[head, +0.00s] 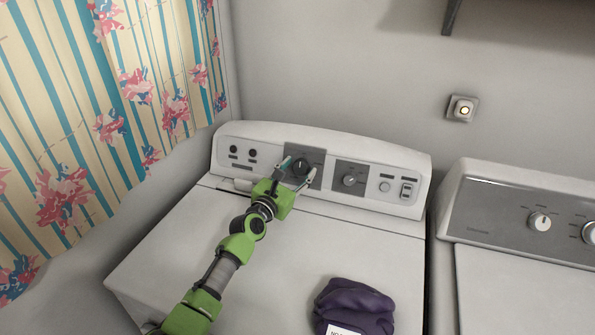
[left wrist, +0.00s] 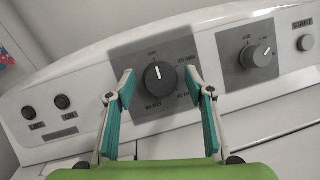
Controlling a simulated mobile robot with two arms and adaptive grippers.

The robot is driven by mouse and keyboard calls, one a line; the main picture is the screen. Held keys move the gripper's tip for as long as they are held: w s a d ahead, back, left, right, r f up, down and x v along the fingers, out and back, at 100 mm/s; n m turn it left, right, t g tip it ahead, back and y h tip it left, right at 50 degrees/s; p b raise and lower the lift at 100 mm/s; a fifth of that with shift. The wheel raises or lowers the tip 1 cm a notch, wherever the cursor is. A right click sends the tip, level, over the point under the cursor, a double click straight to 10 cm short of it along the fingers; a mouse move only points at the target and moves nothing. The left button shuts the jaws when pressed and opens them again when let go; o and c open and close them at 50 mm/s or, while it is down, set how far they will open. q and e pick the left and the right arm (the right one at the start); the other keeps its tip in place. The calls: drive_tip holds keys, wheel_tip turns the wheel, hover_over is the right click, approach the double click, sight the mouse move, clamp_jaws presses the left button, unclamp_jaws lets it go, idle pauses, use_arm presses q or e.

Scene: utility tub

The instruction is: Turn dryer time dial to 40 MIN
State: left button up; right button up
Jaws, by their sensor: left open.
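The time dial (left wrist: 159,76) is a dark round knob with a white pointer line, on a grey panel with printed labels around it. My right gripper is not in view.
A second, silver knob (head: 349,180) sits right of the dial, then a button (head: 385,186) and a switch (head: 407,191). A purple cloth bundle (head: 354,305) lies on the dryer top (head: 280,250). Another machine (head: 520,215) stands at right. A floral curtain (head: 100,110) hangs at left.

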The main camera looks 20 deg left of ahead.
use_arm(q)
drive_tip(key=shift+c, duration=0.5)
drive_tip(key=c, duration=1)
drive_tip(key=shift+c, duration=0.2)
